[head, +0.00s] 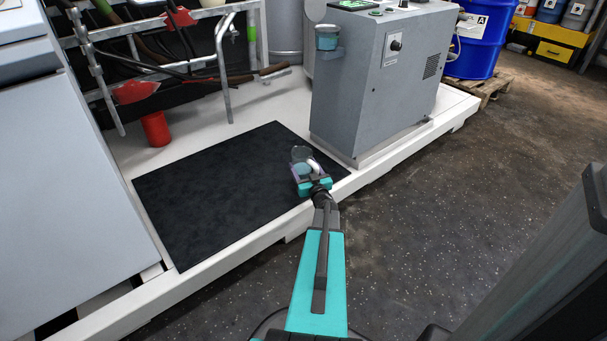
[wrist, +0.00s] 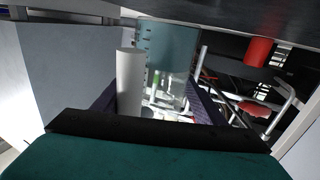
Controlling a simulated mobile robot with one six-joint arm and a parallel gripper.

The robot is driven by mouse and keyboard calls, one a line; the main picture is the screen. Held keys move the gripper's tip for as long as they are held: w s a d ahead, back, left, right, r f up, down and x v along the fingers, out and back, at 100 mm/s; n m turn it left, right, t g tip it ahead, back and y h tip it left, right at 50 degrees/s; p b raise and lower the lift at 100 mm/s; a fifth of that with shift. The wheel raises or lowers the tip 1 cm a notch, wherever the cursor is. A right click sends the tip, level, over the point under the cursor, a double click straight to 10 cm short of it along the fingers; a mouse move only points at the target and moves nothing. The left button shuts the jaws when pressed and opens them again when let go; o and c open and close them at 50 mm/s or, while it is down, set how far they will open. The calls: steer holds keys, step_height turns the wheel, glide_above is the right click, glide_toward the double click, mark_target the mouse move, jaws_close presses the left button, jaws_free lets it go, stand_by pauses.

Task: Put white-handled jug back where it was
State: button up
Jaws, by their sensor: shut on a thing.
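The white-handled jug is a clear, teal-tinted vessel. In the head view the jug (head: 301,154) is held above the right part of the black mat, in front of the grey cabinet. My gripper (head: 309,175) is shut on it, with its white handle (head: 316,165) at the jaws. In the wrist view the jug's body (wrist: 168,45) lies beyond the jaws, and the white handle (wrist: 130,80) stands between the two dark fingers (wrist: 155,105). The exact finger contact is hard to make out.
The grey cabinet (head: 375,85) bears a small teal-tinted cup (head: 327,37) in a side bracket. The black mat (head: 220,185) lies bare on a white platform. A red cylinder (head: 155,129) stands by the tool rack (head: 222,65). A blue drum (head: 478,40) stands on a pallet behind.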

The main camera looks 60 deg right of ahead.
mark_target(306, 175)
steer(key=shift+f+b, duration=0.95)
steer(key=shift+f, duration=0.65)
steer(key=shift+f, duration=0.15)
steer(key=o, duration=1.5)
steer(key=shift+s, duration=0.15)
steer(key=shift+s+a+r+p, duration=0.25)
steer(key=shift+s+a+p, duration=0.1)
steer(key=shift+s+a, duration=0.15)
steer(key=p+v, duration=0.3)
steer(key=v, duration=0.7)
steer(key=shift+s+a+f, duration=0.1)
steer(key=shift+s, duration=0.1)
